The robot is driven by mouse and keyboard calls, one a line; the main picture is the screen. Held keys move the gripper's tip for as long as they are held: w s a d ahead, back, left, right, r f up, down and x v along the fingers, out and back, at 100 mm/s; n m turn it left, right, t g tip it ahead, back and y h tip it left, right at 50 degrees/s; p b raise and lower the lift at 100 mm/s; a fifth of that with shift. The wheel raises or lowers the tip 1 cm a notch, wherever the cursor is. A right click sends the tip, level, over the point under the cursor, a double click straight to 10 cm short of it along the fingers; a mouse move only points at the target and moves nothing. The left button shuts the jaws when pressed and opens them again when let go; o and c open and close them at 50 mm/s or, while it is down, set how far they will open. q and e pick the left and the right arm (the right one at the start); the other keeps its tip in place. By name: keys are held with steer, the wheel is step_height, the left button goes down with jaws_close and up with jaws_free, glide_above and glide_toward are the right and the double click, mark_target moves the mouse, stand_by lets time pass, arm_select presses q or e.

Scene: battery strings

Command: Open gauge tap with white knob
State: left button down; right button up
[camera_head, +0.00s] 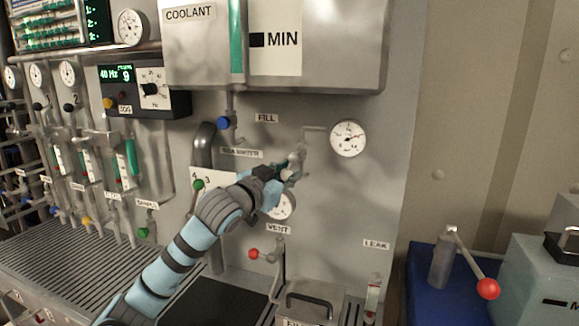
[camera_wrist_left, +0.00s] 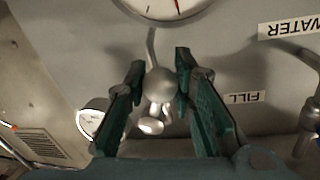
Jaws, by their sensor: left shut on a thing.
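The gauge tap is a small grey metal fitting on the wall panel, left of a round white gauge (camera_head: 348,139). In the left wrist view the tap's rounded body (camera_wrist_left: 160,86) sits between my fingertips, with a small pale knob (camera_wrist_left: 150,126) below it. My left gripper (camera_head: 292,169) reaches up to the panel and is shut on the tap; it also shows in the left wrist view (camera_wrist_left: 160,72). In the head view the gripper hides much of the tap. My right gripper is not in view.
A second gauge (camera_head: 282,206) is just below the gripper. A blue knob (camera_head: 223,123), a green knob (camera_head: 198,184) and a red knob (camera_head: 254,254) stand out from the panel nearby. The coolant tank (camera_head: 335,60) overhangs above. A red-tipped lever (camera_head: 487,288) stands at lower right.

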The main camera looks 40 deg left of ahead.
arm_select(q)
steer(key=r+m+p, duration=0.1)
steer(key=m+p, duration=0.1)
steer(key=p, duration=0.1)
steer(key=a+m+p, duration=0.1)
steer(key=m+p, duration=0.1)
steer(key=p, duration=0.2)
steer(key=a+r+m+g+y+p, duration=0.1)
steer(key=m+p, duration=0.1)
steer(key=p, duration=0.1)
steer(key=shift+s+r+p, duration=0.3)
steer(key=shift+s, duration=0.05)
steer(key=shift+r+m+p, duration=0.15)
steer(key=shift+m+p, duration=0.2)
steer(key=shift+m, duration=0.35)
steer(key=shift+a+r+m+g, duration=0.15)
steer(key=shift+m+g, duration=0.15)
steer(key=shift+m, duration=0.3)
steer(key=shift+s+r+m+y, duration=0.1)
steer(key=shift+r+m+y, duration=0.15)
steer(key=shift+m, duration=0.35)
steer(key=shift+r+m+y, duration=0.15)
steer(key=shift+m+y, duration=0.2)
steer(key=shift+m, duration=0.25)
steer(key=shift+a+r, duration=0.1)
steer(key=c, duration=1.3)
jaws_free()
steer(key=shift+c, duration=0.2)
